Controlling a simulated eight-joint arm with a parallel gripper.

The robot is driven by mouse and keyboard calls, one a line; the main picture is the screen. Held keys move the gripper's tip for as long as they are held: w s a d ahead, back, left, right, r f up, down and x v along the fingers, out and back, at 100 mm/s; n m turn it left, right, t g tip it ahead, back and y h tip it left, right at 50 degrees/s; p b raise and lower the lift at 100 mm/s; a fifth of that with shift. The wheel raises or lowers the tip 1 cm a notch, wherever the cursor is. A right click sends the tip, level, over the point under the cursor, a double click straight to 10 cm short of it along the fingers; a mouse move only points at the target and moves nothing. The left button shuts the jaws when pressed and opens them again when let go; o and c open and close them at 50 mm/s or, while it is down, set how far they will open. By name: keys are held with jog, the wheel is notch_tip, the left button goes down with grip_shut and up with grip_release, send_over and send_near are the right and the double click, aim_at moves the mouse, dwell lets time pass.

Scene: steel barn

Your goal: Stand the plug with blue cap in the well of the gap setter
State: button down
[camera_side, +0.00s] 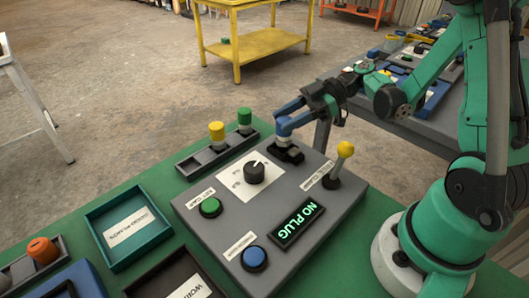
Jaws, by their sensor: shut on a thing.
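The gap setter (222,217) is a grey box on a green-topped table, with a dial, buttons, a lever and a display reading "NO PLUG". Its dark well (292,156) is at the back edge. My gripper (284,122) reaches in from the right and is shut on the plug with blue cap (283,129). The blue cap shows between the fingers, and the plug's lower part is just above or at the well. The fingers partly hide it, so I cannot tell whether its foot is inside the well.
A grey rack (190,166) behind the setter holds a yellow-capped plug (217,131) and a green-capped plug (245,117). The yellow-knobbed lever (340,163) stands right of the well. A teal tray (97,219) and an orange-capped plug (42,250) are at left.

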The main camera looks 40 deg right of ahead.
jog(key=shift+f, duration=0.25)
jog(key=shift+f, duration=0.1)
jog(key=shift+c, duration=2.1)
grip_release()
jog(key=v, duration=0.7)
jog(key=s+a+r+m+t+h, duration=0.1)
jog(key=a+r+m+h, duration=0.1)
jog(key=a+m+h, duration=0.6)
jog(key=shift+s+r+m+h, duration=0.25)
jog(key=shift+r+m+h, duration=0.05)
jog(key=shift+m+h, duration=1.95)
